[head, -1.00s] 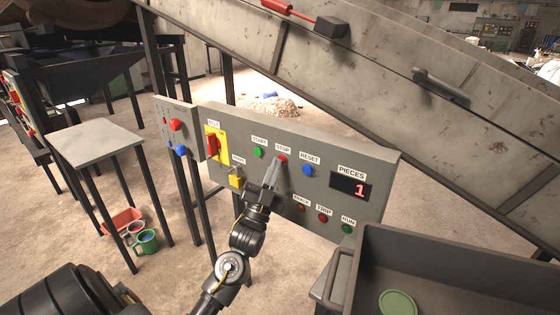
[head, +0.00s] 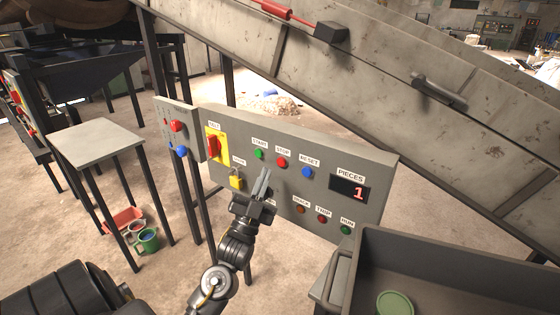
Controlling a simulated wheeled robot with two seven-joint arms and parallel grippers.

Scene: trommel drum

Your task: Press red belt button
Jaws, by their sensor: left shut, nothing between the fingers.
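The grey control panel (head: 230,122) stands below the sloping conveyor. On it a red button (head: 281,162) sits under the STOP label, between the green START button (head: 258,154) and the blue RESET button (head: 307,172). A red switch (head: 213,146) on a yellow plate sits under the BELT label. Another red button (head: 176,126) is on a smaller panel to the left. The right gripper is not in view.
The PIECES display (head: 350,190) reads 1. A grey bin (head: 450,250) with a green disc (head: 395,303) stands at lower right. A small table (head: 95,143) stands at left.

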